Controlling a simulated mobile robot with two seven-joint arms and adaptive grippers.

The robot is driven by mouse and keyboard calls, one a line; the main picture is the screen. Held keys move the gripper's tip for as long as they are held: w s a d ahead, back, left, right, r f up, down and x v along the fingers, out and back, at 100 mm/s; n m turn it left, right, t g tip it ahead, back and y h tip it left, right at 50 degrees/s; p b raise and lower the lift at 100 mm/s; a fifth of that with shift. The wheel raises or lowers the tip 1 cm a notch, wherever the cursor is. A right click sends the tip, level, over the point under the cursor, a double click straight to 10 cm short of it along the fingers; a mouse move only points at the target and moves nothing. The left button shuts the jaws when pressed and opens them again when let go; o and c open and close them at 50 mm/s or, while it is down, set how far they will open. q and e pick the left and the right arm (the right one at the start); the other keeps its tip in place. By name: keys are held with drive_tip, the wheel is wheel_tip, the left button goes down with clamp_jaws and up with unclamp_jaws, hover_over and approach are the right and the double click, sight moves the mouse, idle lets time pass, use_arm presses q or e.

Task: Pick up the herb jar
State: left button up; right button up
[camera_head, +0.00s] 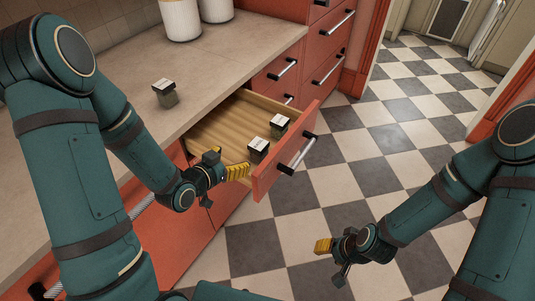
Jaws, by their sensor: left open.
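One jar (167,94) stands on the countertop. A second jar (258,150) and a third jar (279,126) stand in the open drawer (205,135), near its front panel. My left gripper (226,164) is open and empty at the drawer's near side, just left of the second jar and apart from it. My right gripper (331,261) is open and empty, low over the floor, away from the jars.
The beige countertop (225,65) is mostly clear, with white ribbed canisters (181,18) at the back. Red cabinets (325,50) with metal handles stand beyond the drawer. The drawer front (283,150) sticks out over the checkered floor (400,120), which is open to the right.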

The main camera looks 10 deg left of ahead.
sight(255, 148)
use_arm(q)
drive_tip(key=b+x, duration=0.1)
drive_tip(key=x, duration=0.7)
drive_tip(key=shift+s+f, duration=0.1)
drive_tip(key=shift+f+b+x, duration=0.2)
drive_tip(key=shift+b+x, duration=0.35)
drive_tip(key=shift+x, duration=2.1)
drive_tip(key=shift+s, duration=0.1)
drive_tip(key=c, duration=1)
